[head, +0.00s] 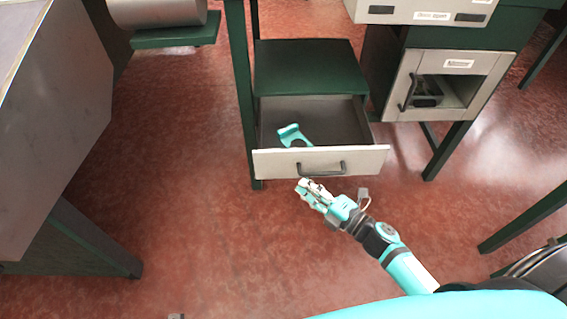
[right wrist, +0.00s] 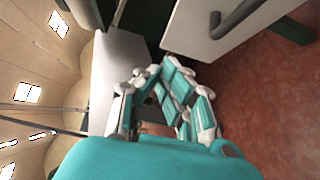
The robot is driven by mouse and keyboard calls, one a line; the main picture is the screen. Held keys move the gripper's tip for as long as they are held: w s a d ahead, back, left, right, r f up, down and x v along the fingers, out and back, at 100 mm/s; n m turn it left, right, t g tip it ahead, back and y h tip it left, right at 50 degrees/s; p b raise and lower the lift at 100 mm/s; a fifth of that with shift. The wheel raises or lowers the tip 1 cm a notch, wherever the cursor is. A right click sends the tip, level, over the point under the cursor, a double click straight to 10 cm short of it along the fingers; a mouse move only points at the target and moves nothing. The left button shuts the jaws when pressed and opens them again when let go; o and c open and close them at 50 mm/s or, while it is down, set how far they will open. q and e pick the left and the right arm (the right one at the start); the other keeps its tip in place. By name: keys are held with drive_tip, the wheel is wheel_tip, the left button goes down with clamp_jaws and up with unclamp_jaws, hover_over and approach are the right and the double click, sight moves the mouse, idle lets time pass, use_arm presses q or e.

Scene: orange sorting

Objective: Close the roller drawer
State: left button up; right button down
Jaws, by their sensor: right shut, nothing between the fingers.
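The roller drawer (head: 264,164) is pulled out below a green cabinet top, in the middle of the head view. Its light front panel has a dark bar handle (head: 321,168). A teal object (head: 293,136) lies inside it. My right gripper (head: 302,186) is shut and empty, just in front of and below the panel, close to the handle. I cannot tell whether it touches the panel. In the right wrist view, the gripper (right wrist: 165,88) is beside the light panel, and the handle (right wrist: 230,27) shows at the upper right.
A light cabinet (head: 470,63) with a dark handle and an opening stands to the right. A grey machine side (head: 45,130) is at the left. A green table leg (head: 241,90) stands beside the drawer's left side. The red floor (head: 190,210) in front is clear.

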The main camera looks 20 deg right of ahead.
drive_tip(key=w, duration=0.3)
drive_tip(key=w+a, duration=0.1)
drive_tip(key=w, duration=0.2)
drive_tip(key=w+a, duration=0.1)
drive_tip(key=w, duration=0.2)
drive_tip(key=shift+w+a, duration=0.2)
drive_tip(key=shift+w, duration=0.05)
use_arm(q)
drive_tip(key=shift+w+d+r, duration=0.1)
drive_tip(key=shift+w+r, duration=0.05)
drive_tip(key=shift+r, duration=0.35)
drive_tip(key=shift+w+r, duration=0.15)
drive_tip(key=shift+r, duration=0.3)
drive_tip(key=shift+b, duration=0.3)
